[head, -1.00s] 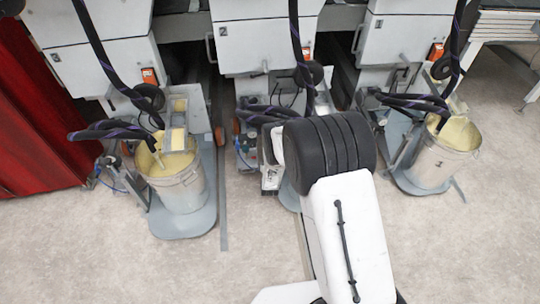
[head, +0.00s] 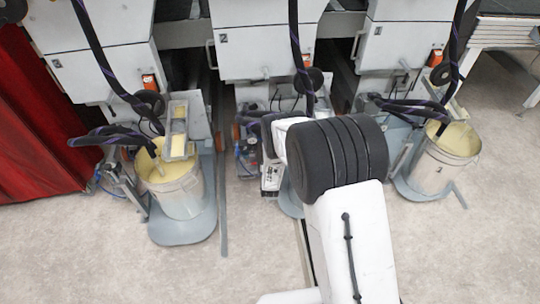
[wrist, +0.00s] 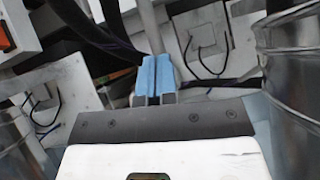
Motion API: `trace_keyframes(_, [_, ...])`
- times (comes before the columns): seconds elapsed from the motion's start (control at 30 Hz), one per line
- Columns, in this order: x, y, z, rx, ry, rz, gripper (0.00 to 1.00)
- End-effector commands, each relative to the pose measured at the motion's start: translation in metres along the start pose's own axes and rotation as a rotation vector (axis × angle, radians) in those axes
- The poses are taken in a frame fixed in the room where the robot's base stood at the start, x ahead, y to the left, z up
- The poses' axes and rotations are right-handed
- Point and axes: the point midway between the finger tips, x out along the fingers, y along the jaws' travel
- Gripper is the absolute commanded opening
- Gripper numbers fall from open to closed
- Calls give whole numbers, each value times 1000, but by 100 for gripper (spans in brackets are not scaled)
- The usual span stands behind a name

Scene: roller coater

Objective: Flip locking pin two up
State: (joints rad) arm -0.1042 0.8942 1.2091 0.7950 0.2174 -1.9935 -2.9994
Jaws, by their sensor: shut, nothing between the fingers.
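My gripper (wrist: 157,70) shows in the wrist view with its two blue fingertips pressed together and nothing between them. The fingers point toward dark hoses and a pale grey post (wrist: 150,25) of the machine. In the head view my arm covers the middle coating unit (head: 248,165), and the fingertips are hidden there. I cannot pick out locking pin two with certainty in either view.
A ribbed metal cylinder (wrist: 290,80) stands close on the right in the wrist view. In the head view, buckets of yellowish liquid stand left (head: 178,193) and right (head: 437,168). Dark hoses (head: 296,45) hang from the machine (head: 262,40). The front floor (head: 100,260) is clear.

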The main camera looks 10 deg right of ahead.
Motion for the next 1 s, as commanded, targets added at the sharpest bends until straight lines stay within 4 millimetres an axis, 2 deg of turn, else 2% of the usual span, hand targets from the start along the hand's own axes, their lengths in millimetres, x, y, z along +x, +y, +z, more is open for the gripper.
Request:
trace_keyframes(0.03, [5, 1, 1, 1, -7, 0, 0])
trace_keyframes(0.37, [3, 1, -2, 1, -7, 0, 0])
trace_keyframes(1.0, [-26, 0, -27, 0, -1, 0, 0])
